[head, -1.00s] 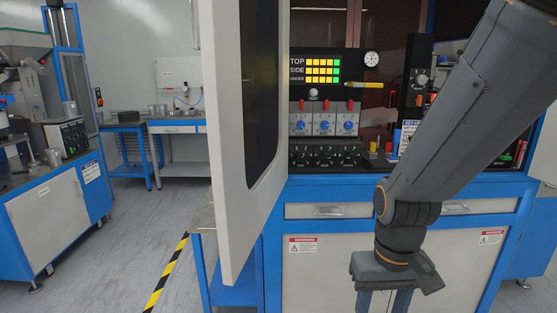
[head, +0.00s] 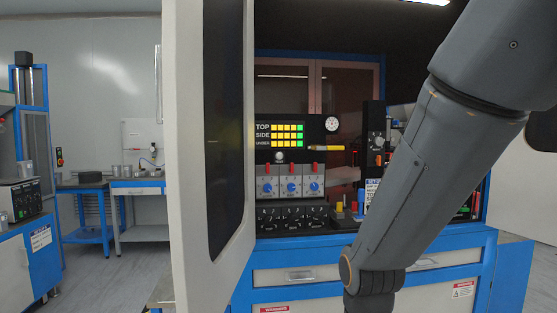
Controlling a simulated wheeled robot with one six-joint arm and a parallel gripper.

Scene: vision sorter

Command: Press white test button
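The white test button (head: 280,157) is a small round knob on the dark control panel, just below the TOP/SIDE display (head: 279,135) with its yellow and green lights. It stands above a row of grey modules with blue knobs (head: 293,187). My arm crosses the right side of the head view and points down in front of the blue cabinet. My gripper is below the bottom edge of the picture, so its fingers are hidden. The arm is low and to the right of the button, apart from it.
An open white door (head: 204,280) with a dark window stands upright left of the panel. A yellow-handled item (head: 326,148) juts out right of the display. A blue bench (head: 138,183) stands at the back left. Some floor (head: 95,280) is clear at left.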

